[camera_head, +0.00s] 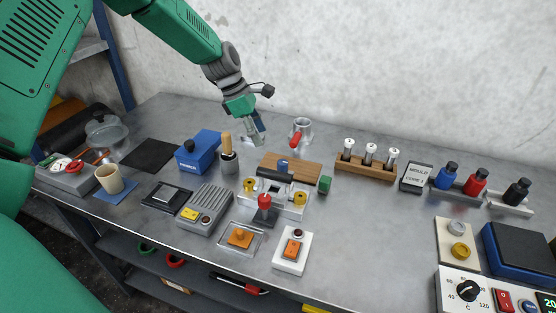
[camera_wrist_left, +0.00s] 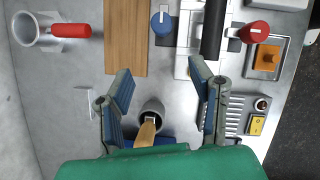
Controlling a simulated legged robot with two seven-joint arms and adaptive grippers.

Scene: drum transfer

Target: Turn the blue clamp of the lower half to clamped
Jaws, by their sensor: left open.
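The blue clamp (camera_head: 283,166) is a small round knob by the wooden board, at the back of a pale metal fixture (camera_head: 290,208). In the left wrist view the blue clamp (camera_wrist_left: 162,20) shows near the top, with a light pointer on its face. A red clamp (camera_head: 264,200) stands at the fixture's front and shows at the upper right of the wrist view (camera_wrist_left: 253,32). My left gripper (camera_head: 258,138) is above the table, behind and left of the blue clamp, apart from it. Its fingers (camera_wrist_left: 160,84) are spread with nothing between them. My right gripper is not in view.
A wooden-handled tool in a grey cup (camera_head: 229,160) stands below my left gripper, beside a blue box (camera_head: 198,152). A metal cup with a red handle (camera_head: 302,130) is behind the wooden board (camera_head: 303,172). A vial rack (camera_head: 366,168) stands right.

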